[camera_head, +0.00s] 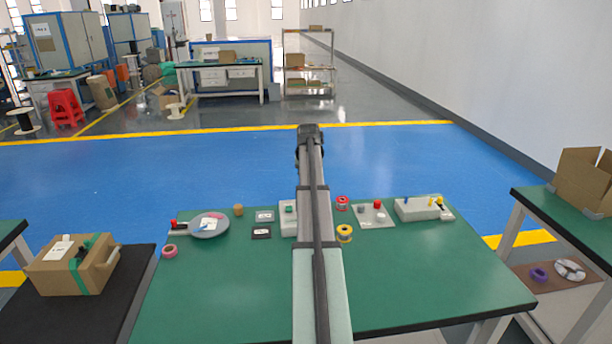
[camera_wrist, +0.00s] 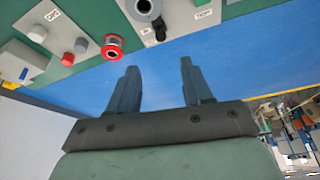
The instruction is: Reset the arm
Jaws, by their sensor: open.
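My gripper (camera_wrist: 158,85) is open and empty in the wrist view, its two dark fingers apart with only blue floor between them. In the head view my arm reaches straight forward over the green table (camera_head: 420,268), with its dark end (camera_head: 310,132) beyond the table's far edge. The fingers cannot be made out there. The wrist view shows the table's edge and its items at the top of the picture, apart from the fingers.
A red spool (camera_head: 342,202), a yellow spool (camera_head: 345,233) and button boxes (camera_head: 418,209) stand right of my arm. A grey round plate (camera_head: 209,225) and pink tape (camera_head: 169,251) lie left. A cardboard box (camera_head: 73,265) sits at far left. The table's front right is clear.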

